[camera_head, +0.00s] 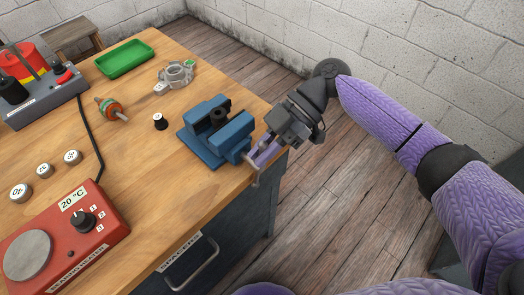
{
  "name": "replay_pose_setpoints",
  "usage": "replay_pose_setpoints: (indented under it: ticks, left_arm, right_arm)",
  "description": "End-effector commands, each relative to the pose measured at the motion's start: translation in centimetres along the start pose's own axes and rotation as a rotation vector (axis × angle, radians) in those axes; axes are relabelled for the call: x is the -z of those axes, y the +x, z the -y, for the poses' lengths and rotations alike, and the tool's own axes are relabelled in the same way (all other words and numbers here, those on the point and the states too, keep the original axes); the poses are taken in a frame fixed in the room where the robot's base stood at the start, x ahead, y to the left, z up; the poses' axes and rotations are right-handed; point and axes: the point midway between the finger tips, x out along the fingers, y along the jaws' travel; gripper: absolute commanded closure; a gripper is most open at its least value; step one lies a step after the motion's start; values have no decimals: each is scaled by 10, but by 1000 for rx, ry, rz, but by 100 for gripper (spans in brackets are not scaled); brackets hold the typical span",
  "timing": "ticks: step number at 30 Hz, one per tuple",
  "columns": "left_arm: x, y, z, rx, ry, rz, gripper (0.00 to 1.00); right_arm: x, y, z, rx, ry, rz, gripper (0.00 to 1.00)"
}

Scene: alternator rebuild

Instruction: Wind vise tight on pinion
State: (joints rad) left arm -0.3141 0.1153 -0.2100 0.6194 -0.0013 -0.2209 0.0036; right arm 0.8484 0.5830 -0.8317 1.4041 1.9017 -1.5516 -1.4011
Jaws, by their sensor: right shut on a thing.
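The blue vise (213,147) stands near the right edge of the wooden workbench. A dark round part, which looks like the pinion (220,116), sits between its jaws; whether the jaws press on it I cannot tell. My left gripper is not in view.
A small black-and-white cap (160,122), a rotor (111,108) and a metal housing (175,75) lie left of and behind the vise. A red bearing heater (62,244) is at front left. A green tray (124,58) is at the back. Open floor lies right of the bench.

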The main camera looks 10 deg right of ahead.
Motion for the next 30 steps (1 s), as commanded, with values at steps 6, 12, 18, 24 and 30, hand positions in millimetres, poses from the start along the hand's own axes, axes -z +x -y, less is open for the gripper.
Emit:
replay_pose_setpoints:
  ticks: [6, 12, 18, 24, 30]
  left_arm:
    - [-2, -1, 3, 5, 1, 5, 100]
    - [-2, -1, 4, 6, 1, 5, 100]
    - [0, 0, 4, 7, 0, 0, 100]
    - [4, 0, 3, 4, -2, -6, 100]
    - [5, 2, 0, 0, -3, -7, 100]
  right_arm:
    - [4, -2, -2, -7, -6, -10, 100]
    - [4, -3, -2, -8, -7, -9, 76]
    - [3, -2, -1, -5, -4, -6, 53]
    - [2, -3, -1, -4, -2, -4, 53]
    - [1, -45, -2, -8, -1, -4, 53]
